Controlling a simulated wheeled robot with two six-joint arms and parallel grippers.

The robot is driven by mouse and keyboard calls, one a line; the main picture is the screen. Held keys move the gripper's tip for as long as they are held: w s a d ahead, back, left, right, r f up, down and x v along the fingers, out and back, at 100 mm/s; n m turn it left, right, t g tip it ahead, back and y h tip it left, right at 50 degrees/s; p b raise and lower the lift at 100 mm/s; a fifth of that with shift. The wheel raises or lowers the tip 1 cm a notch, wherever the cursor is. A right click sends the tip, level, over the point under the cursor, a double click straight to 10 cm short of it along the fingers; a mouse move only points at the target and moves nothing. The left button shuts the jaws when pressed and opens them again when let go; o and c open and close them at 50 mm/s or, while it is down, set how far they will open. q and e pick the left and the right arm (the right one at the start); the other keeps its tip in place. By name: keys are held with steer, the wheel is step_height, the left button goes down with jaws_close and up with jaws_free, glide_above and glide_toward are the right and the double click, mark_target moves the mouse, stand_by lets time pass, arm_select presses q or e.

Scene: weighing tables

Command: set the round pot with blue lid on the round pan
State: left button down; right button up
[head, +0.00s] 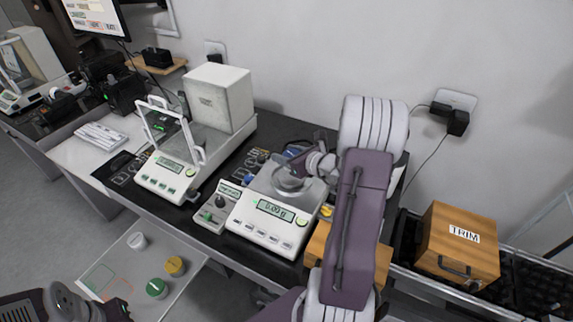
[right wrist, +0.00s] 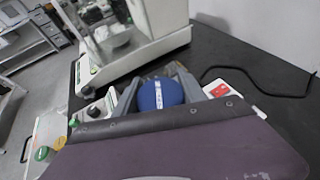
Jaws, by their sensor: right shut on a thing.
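The pot with the blue lid (right wrist: 160,96) sits between the fingers of my right gripper (right wrist: 158,88) in the right wrist view; the gripper is shut on it. In the head view my right gripper (head: 314,164) is over the back right of the low balance, and the pot is mostly hidden there. The round pan (head: 289,182) is on top of that balance (head: 268,222), whose display reads about 0.00 g. The gripper is close to the pan's back edge. Part of my left arm (head: 75,305) shows at the bottom left; its fingers are not clear.
A tall balance with a glass draft shield (head: 172,178) stands left of the low one. A small control box (head: 216,207) is between them. A side tray (head: 138,268) holds green, yellow and white pots. A wooden TRIM box (head: 458,240) stands at the right.

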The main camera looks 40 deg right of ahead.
steer(key=shift+w+f, duration=0.1)
steer(key=shift+f, duration=1.95)
steer(key=shift+f+b, duration=0.2)
steer(key=shift+b, duration=0.35)
steer(key=o, duration=1.4)
steer(key=shift+r, duration=0.15)
